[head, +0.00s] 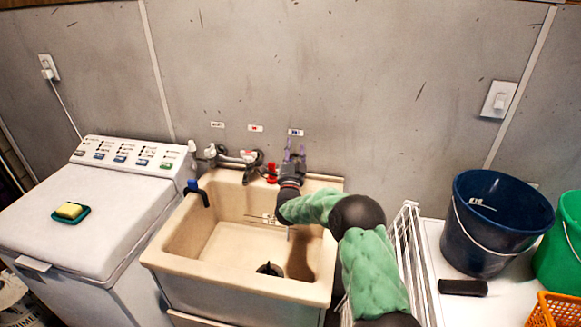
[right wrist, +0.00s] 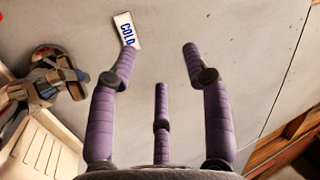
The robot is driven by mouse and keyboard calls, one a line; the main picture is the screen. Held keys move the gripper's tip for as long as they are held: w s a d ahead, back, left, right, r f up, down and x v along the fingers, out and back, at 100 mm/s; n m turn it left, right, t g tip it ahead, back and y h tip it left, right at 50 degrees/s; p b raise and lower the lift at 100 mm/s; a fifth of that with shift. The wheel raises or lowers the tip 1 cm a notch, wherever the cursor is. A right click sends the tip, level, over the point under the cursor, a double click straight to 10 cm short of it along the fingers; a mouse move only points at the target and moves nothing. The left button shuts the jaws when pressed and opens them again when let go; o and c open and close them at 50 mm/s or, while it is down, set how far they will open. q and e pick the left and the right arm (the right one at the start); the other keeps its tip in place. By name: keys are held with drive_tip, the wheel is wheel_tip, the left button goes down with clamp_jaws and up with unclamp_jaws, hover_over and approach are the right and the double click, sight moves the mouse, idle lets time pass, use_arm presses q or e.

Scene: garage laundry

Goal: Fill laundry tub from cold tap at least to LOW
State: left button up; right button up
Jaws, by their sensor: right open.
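The beige laundry tub (head: 165,262) stands in the middle, with a black drain piece (head: 269,269) on its floor. Small dark marks (head: 262,218) on its back wall are too small to read. No water level is discernible. Taps (head: 235,158) with a red handle (head: 271,173) sit behind the tub. The COLD label (right wrist: 126,29) is on the wall; it also shows in the head view (head: 296,132). My right gripper (head: 294,149) is open and empty below that label, its purple fingers near the wall. The metal tap fittings (right wrist: 48,88) lie left of its fingers. Any cold handle is hidden or unclear.
A white washing machine (head: 90,205) with a sponge on a dish (head: 70,211) stands left. A blue hooked piece (head: 196,192) is on the tub's left rim. A white rack (head: 408,255), blue bucket (head: 490,225), green bucket (head: 562,245) and orange basket (head: 553,312) are right.

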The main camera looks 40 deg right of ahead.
drive_tip(key=s+a+f+m+g+b, duration=0.2)
drive_tip(key=a+f+m+g, duration=0.5)
drive_tip(key=f+m+g, duration=0.1)
drive_tip(key=shift+h, duration=0.3)
drive_tip(key=b+x, duration=0.1)
drive_tip(key=x, duration=0.3)
drive_tip(key=b+x, duration=0.1)
drive_tip(key=x, duration=0.4)
drive_tip(key=shift+w+f, duration=0.15)
drive_tip(key=shift+w, duration=0.3)
drive_tip(key=shift+w+d, duration=0.35)
drive_tip(key=shift+d, duration=0.25)
drive_tip(key=shift+c, duration=0.3)
clamp_jaws()
